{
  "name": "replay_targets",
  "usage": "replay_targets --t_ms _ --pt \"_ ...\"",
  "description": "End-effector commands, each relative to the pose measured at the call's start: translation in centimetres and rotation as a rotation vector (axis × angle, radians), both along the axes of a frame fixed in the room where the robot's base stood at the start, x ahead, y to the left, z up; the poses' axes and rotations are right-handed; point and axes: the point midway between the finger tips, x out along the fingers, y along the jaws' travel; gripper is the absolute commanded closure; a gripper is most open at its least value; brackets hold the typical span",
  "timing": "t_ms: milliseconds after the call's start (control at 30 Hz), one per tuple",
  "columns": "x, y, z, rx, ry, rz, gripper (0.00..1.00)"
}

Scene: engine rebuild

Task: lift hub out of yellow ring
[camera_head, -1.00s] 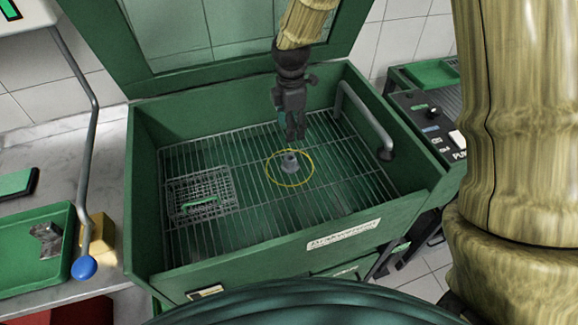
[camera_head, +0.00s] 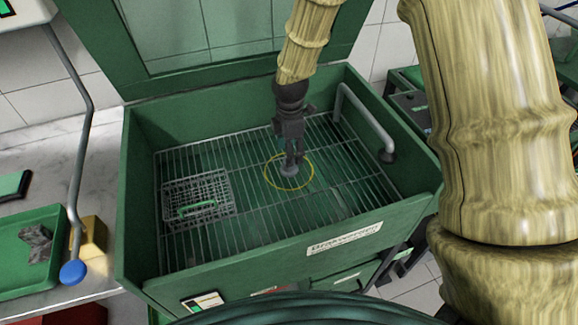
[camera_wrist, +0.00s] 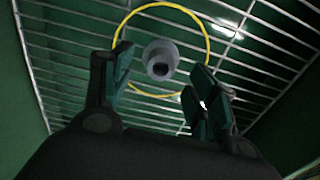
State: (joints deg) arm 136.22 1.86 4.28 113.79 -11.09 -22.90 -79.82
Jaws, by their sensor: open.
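The hub is a small grey flanged piece with a hole in its top. In the head view the hub (camera_head: 289,171) stands on the wire rack inside the yellow ring (camera_head: 268,182), mostly hidden by my gripper (camera_head: 293,158). In the wrist view the hub (camera_wrist: 161,58) lies within the yellow ring (camera_wrist: 207,42), ahead of the gap between my open fingers. My gripper (camera_wrist: 160,98) is empty in the wrist view, one finger to each side of that gap. I cannot tell whether a finger touches the hub.
The rack (camera_head: 235,235) sits in a green washer tub (camera_head: 140,240) with raised walls. A wire basket (camera_head: 200,203) stands at left on the rack. A grey curved pipe (camera_head: 365,122) rises at right. The rack around the ring is clear.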

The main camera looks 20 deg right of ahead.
Motion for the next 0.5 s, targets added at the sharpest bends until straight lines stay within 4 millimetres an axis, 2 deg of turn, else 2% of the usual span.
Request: replay_targets --t_ms 300,500 --pt "-0.3 0.3 -3.4 -0.001 0.003 0.0 0.41" --pt "-0.3 0.3 -4.8 -0.001 0.002 0.0 0.41"
